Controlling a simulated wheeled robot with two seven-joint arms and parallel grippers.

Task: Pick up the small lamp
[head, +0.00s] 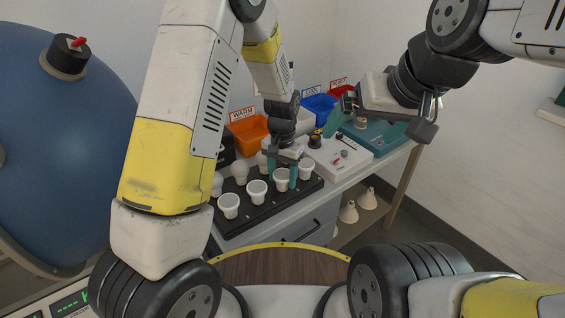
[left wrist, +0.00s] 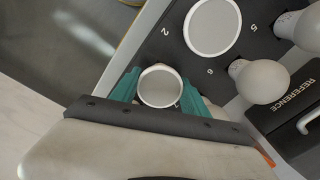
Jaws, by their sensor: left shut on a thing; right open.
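A small lamp (left wrist: 160,86) with a round white face sits between the teal fingers of my left gripper (left wrist: 161,92) in the left wrist view. In the head view my left gripper (head: 282,175) points down over the black tray (head: 262,211), shut on this small lamp (head: 281,178) in the front row. I cannot tell whether the lamp's base is clear of the tray. A larger lamp (left wrist: 212,27) stands beside it, near the number 2. My right gripper (head: 336,120) is open and empty, above the bench at the right.
Other white lamps (head: 229,206) stand in the tray on both sides. Orange (head: 248,133), blue and red bins line the back of the bench. A white box with controls (head: 342,160) is right of the tray. A black box marked REFERENCE (left wrist: 296,112) is close by. A large blue sphere (head: 60,150) stands left.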

